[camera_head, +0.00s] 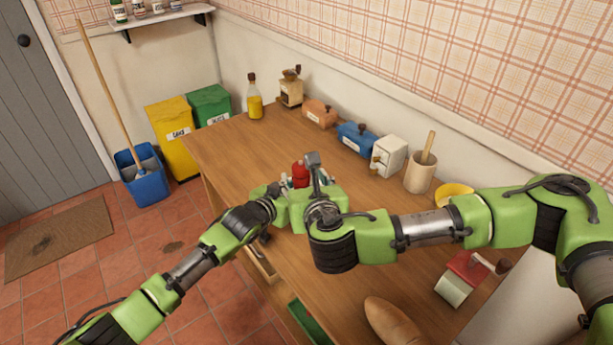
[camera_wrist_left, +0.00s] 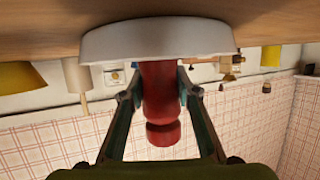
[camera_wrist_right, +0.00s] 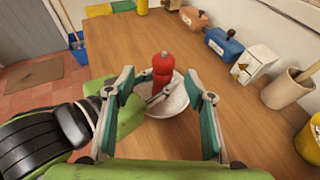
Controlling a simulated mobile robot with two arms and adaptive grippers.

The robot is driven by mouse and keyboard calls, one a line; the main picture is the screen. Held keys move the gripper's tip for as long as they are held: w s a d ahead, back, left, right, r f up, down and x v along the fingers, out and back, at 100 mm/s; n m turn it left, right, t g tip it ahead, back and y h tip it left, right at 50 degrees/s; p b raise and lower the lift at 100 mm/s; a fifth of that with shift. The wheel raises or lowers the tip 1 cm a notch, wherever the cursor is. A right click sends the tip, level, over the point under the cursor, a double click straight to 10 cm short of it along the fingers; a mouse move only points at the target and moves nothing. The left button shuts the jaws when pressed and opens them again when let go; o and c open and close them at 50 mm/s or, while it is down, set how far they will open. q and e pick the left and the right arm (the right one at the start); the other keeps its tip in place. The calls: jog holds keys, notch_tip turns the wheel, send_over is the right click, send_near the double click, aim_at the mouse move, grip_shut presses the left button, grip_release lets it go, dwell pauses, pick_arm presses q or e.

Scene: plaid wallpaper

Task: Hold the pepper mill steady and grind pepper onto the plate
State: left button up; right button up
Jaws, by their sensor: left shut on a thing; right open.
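The red pepper mill (camera_wrist_right: 163,66) stands upright over the white plate (camera_wrist_right: 176,104); whether its base touches the plate is hidden. Only its red top (camera_head: 300,171) shows in the head view. My left gripper (camera_wrist_left: 161,82) is shut on the mill's body from the side, with the plate (camera_wrist_left: 110,46) behind it in the left wrist view. My right gripper (camera_wrist_right: 160,88) is open, its fingers spread either side of the mill in the picture, with the mill farther off. In the head view the two grippers crowd together and hide the plate.
Along the wall stand an oil bottle (camera_head: 255,107), a grinder (camera_head: 290,90), orange (camera_head: 319,114), blue (camera_head: 357,138) and white (camera_head: 389,156) boxes, and a utensil crock (camera_head: 420,174). Bread (camera_head: 392,322) and a red-topped box (camera_head: 462,277) lie nearer. The left tabletop is clear.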

jog(key=w+a+r+n+g+y, duration=0.1)
jog(key=w+a+r+n+y, duration=0.4)
jog(key=a+r, duration=0.35)
jog(key=w+a+r+n+g+y, duration=0.2)
jog(key=w+a+r+n+y, duration=0.25)
jog(key=a+r+y, duration=0.35)
jog(key=n+g+h, duration=0.4)
jog(key=g+h, duration=0.6)
jog(key=h, duration=0.1)
send_near(303, 164)
jog(key=shift+t, duration=0.3)
jog(key=x, duration=1)
jog(key=shift+s, duration=0.25)
jog(key=shift+c, duration=0.3)
jog(key=c, duration=1)
